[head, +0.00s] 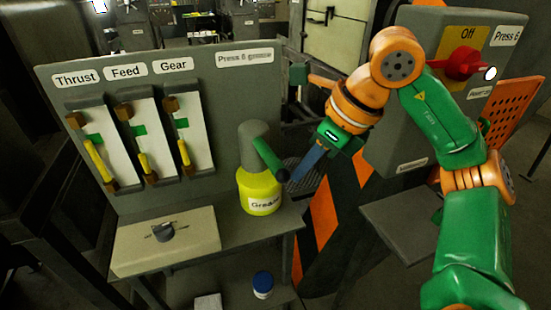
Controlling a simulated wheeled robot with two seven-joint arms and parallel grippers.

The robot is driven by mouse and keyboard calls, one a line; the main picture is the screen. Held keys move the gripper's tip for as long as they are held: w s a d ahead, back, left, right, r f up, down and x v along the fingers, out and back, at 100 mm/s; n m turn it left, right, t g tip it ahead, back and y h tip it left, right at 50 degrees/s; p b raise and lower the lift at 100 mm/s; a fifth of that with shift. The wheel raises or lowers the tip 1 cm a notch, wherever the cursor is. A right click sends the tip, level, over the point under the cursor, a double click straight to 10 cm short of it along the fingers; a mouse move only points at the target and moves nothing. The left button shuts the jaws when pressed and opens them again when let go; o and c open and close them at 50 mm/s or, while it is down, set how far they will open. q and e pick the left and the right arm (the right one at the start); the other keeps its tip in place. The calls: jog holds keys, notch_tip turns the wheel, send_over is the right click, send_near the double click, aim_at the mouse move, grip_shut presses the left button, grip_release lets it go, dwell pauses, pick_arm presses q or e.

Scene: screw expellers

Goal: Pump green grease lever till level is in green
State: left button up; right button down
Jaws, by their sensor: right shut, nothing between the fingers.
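The grease pump (261,190) is a yellow pot with a grey top, standing at the right end of the bench. Its green lever (266,156) slants down to the right and ends in a dark knob. My right gripper (296,179) is shut and empty, its blue-grey fingers pointing down-left just right of the knob; I cannot tell whether they touch. Three gauges, Thrust (95,125), Feed (137,115) and Gear (182,110), each show a green band and a yellow column mostly below it. My left gripper is not in view.
A grey panel labelled "Press 6 grease" (245,57) stands behind the pump. A beige box with a dark knob (164,240) sits on the bench front. A blue-lidded jar (262,285) is on the lower shelf. A control box with a red switch (465,63) stands right.

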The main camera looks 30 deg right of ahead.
jog(key=p+v, duration=0.2)
jog(key=v, duration=0.4)
jog(key=shift+s+r+p, duration=0.2)
jog(key=shift+s+p, duration=0.05)
jog(key=shift+p, duration=0.05)
jog(key=shift+w+d, duration=0.1)
